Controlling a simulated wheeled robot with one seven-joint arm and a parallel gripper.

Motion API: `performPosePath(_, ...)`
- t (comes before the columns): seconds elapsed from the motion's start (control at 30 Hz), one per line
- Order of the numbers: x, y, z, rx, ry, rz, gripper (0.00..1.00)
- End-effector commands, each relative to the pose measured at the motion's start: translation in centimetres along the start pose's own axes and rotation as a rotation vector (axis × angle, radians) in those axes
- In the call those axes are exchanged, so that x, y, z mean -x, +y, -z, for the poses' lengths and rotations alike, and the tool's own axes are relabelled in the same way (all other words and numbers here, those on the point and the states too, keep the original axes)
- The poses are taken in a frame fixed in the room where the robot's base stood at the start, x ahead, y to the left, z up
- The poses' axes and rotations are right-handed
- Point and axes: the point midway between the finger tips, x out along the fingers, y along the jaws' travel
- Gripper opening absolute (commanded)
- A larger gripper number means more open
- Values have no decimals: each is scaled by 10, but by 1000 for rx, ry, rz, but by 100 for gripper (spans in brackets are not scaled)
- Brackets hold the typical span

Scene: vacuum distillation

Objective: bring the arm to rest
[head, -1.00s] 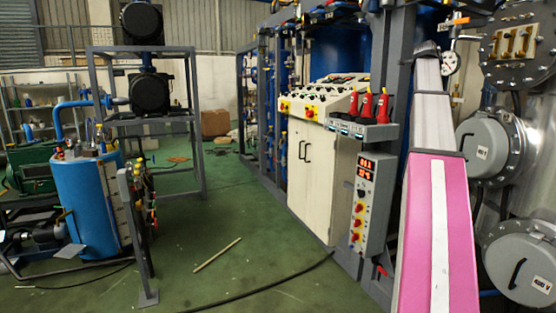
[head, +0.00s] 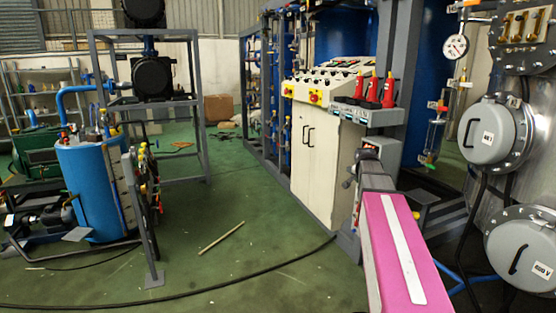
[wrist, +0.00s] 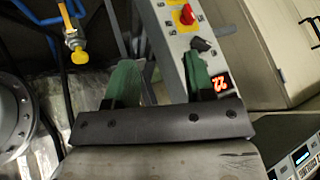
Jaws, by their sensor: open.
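My arm, with a pink and white link (head: 402,250), reaches up from the lower right of the head view. Its grey far end lies in front of the control panel cabinet. The gripper fingers cannot be made out there. In the wrist view my gripper (wrist: 162,80) shows two green fingers set wide apart, open, with nothing held between them. Beyond the fingers is a grey control box (wrist: 182,45) with a red knob and a lit red display. I cannot tell how far the fingers are from it.
A white cabinet (head: 313,165) with red bottles (head: 381,90) on a side shelf stands behind the arm. Steel vessel flanges (head: 492,133) are close on the right. A blue tank (head: 92,190) stands left. Green floor between is open, with a stick (head: 221,238) and a dark cable.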

Motion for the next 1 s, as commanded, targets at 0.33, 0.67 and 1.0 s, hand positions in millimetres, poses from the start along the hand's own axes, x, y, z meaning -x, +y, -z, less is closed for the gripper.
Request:
performPosePath(0.33, -38, 44, -185, 381, -269, -39, 49)
performPosePath(0.67, -40, 98, -330, 717, -516, -20, 49)
performPosePath(1.0, -34, 122, -380, 851, -617, 4, 49)
